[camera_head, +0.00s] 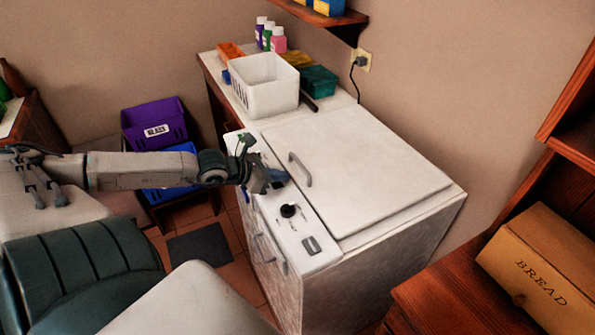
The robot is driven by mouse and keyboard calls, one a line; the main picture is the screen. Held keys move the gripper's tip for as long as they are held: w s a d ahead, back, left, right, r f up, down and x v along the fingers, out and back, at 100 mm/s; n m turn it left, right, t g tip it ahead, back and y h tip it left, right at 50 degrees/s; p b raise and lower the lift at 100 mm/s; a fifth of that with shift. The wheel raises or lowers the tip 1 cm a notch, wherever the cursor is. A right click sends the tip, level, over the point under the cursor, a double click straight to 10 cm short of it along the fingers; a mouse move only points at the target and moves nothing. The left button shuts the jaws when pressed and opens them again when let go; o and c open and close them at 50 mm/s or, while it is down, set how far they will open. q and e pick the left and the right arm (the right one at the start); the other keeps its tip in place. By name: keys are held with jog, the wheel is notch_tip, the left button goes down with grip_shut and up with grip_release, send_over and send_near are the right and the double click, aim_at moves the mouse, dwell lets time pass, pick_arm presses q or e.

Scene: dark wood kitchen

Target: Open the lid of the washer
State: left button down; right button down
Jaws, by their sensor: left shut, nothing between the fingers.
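The washer (370,270) is a white box-shaped machine in the middle. Its flat lid (365,170) lies closed on top, with a grey handle (300,169) near the left edge. A control panel (290,222) with a black knob (288,211) runs along the washer's left side. My left gripper (275,182) is shut and empty. In the picture it overlaps the panel, just left of the lid handle. It appears apart from the handle. My right gripper is not in view.
A white basket (264,86), bottles (268,36) and coloured trays (318,80) stand on the counter behind the washer. Purple (154,122) and blue bins are at left. A wooden bread box (540,268) sits on a cabinet at right. A shelf (330,16) hangs above.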

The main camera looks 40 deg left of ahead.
aim_at(297, 177)
pick_arm(q)
jog(key=b+x, duration=0.4)
jog(key=b, duration=0.1)
jog(key=shift+s+f, duration=0.1)
jog(key=shift+f, duration=0.1)
jog(key=shift+w, duration=0.3)
jog(key=shift+w+d+f, duration=0.1)
jog(key=shift+w+f, duration=0.05)
jog(key=shift+w, duration=0.05)
jog(key=shift+w+d+f, duration=0.15)
jog(key=shift+w+d, duration=0.05)
jog(key=shift+w, duration=0.15)
jog(key=shift+w+d+f, duration=0.1)
jog(key=shift+w, duration=0.05)
